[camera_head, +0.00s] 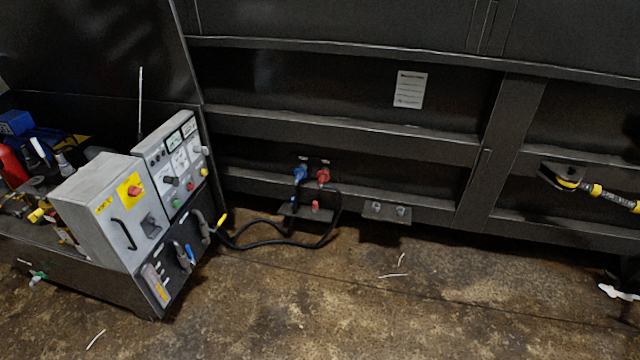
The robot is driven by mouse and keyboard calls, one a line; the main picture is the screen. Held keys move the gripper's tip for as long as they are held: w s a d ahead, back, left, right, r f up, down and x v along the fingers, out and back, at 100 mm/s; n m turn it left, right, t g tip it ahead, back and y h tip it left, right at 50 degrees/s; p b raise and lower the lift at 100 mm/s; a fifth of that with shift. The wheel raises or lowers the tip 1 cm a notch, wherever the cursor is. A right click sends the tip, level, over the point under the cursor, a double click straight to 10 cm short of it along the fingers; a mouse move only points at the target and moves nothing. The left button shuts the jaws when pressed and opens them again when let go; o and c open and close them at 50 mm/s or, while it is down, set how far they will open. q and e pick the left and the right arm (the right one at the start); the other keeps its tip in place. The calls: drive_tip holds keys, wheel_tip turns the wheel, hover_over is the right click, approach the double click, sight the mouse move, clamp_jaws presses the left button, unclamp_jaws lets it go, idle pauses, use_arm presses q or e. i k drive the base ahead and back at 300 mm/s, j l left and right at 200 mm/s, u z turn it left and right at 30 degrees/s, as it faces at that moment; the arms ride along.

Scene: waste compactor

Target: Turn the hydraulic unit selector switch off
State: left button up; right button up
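The hydraulic unit (95,210) stands at the left, with a grey cabinet box and a light control panel (165,150) beside it. A red rotary knob on a yellow plate (134,190) is on the box's front face. The panel carries gauges, a black knob (172,181), and small red, green and yellow buttons or lamps. I cannot tell which control is the selector switch, nor read any switch position. A black handle (124,233) and a dark latch-like part (151,225) are below the red knob. Neither of my grippers is in view.
Black hoses (265,240) run from the unit to blue (300,173) and red (323,175) couplings on the dark compactor wall (340,130). A bracket (386,210) juts out lower down. A yellow-black bar (595,190) is at the right. The brown floor (330,310) is mostly clear.

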sight(175, 181)
drive_tip(key=i+u, duration=0.1)
drive_tip(key=u, duration=0.35)
drive_tip(key=l+u, duration=0.1)
drive_tip(key=u, duration=0.3)
drive_tip(key=i+l+u, duration=0.15)
drive_tip(key=u, duration=0.3)
drive_tip(key=l+u, duration=0.1)
drive_tip(key=u, duration=0.35)
drive_tip(key=l+u, duration=0.15)
drive_tip(key=u, duration=0.3)
drive_tip(key=i, duration=0.05)
